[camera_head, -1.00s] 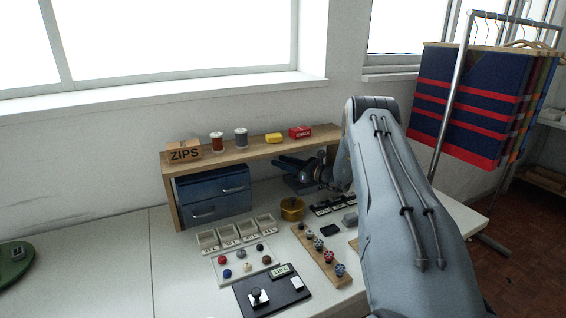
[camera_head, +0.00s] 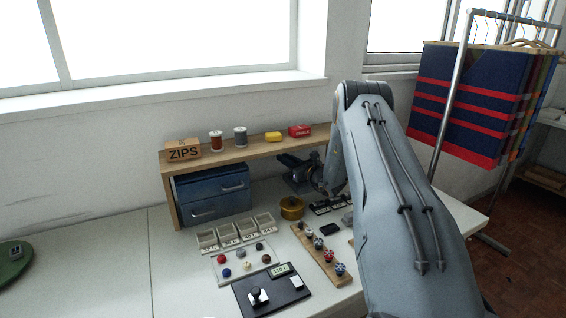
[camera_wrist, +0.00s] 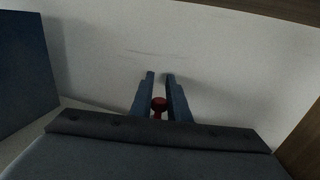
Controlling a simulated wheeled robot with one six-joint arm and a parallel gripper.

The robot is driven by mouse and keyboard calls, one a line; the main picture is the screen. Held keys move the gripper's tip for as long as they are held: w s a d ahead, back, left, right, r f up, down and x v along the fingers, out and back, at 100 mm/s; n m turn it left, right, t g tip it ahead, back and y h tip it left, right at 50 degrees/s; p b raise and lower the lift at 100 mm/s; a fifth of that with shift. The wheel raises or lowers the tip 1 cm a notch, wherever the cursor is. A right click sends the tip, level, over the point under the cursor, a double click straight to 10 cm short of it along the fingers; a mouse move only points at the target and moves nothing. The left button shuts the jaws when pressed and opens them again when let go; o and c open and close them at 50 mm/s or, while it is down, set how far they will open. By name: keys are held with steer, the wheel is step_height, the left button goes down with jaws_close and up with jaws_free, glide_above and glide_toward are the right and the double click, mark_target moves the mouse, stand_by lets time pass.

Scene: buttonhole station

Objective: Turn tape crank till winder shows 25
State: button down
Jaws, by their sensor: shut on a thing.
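In the wrist view, a round red knob (camera_wrist: 159,103) sits between the two blue fingers of my gripper (camera_wrist: 160,76), which is shut on it. It looks like the tape crank's knob; the rest of the crank and the winder's body cannot be made out. In the head view, my gripper (camera_head: 291,163) is under the wooden shelf, right of the blue drawer unit, and hides what it holds. I can see no winder count in either view.
A wooden shelf (camera_head: 255,149) spans above my gripper, carrying a ZIPS box and thread spools. The blue drawer unit (camera_head: 213,195) stands left, and a brass tin (camera_head: 291,208) is in front.

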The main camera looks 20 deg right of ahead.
steer(key=shift+w+d+m+h, duration=0.15)
steer(key=shift+d+m+h, duration=0.2)
steer(key=shift+m+h, duration=0.4)
steer(key=c, duration=1.7)
jaws_free()
steer(key=shift+c, duration=0.2)
steer(key=shift+s+d+b, duration=0.2)
steer(key=shift+s+b, duration=0.1)
steer(key=shift+s, duration=1)
steer(key=shift+s+d+b, duration=0.2)
steer(key=shift+s+b, duration=0.1)
steer(key=shift+s, duration=0.95)
steer(key=shift+s+d+b, duration=0.2)
steer(key=shift+s+b, duration=0.1)
steer(key=shift+s, duration=1)
